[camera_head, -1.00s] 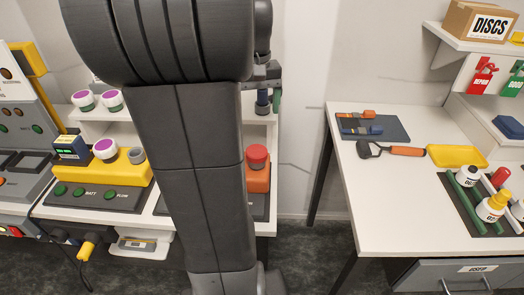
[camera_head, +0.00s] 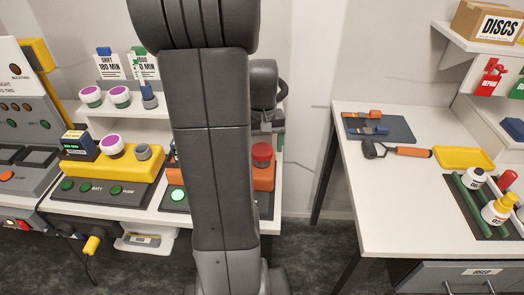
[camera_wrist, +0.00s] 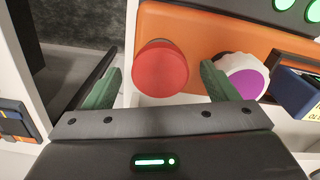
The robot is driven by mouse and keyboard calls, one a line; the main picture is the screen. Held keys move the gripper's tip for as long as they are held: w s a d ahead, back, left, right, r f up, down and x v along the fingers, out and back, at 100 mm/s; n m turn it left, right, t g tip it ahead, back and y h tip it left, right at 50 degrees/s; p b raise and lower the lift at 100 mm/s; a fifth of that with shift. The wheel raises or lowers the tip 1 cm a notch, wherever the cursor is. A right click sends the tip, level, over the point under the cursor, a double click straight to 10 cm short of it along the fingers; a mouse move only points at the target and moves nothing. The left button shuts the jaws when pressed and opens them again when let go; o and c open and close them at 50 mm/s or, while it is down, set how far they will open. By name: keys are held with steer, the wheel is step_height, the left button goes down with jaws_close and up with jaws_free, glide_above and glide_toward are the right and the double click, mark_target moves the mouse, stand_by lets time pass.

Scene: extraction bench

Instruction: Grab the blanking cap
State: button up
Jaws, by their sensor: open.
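The blanking cap appears to be the red round cap (camera_head: 262,152) on the orange unit on the left bench. In the wrist view the red cap (camera_wrist: 160,62) faces the camera on the orange housing, centred between my fingers. My gripper (camera_wrist: 158,80) is open, with one green-padded finger to each side of the cap. No contact between the fingers and the cap can be made out. In the head view my arm hides part of the orange unit and most of my gripper.
A white cap with a purple face (camera_wrist: 241,76) is close beside the right finger in the wrist view, with a dark blue box (camera_wrist: 296,92) beyond. The yellow unit (camera_head: 120,175) stands to the left. A separate table (camera_head: 375,215) on the right carries tools and bottles.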

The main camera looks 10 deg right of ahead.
steer(key=shift+f, duration=0.15)
steer(key=c, duration=1.2)
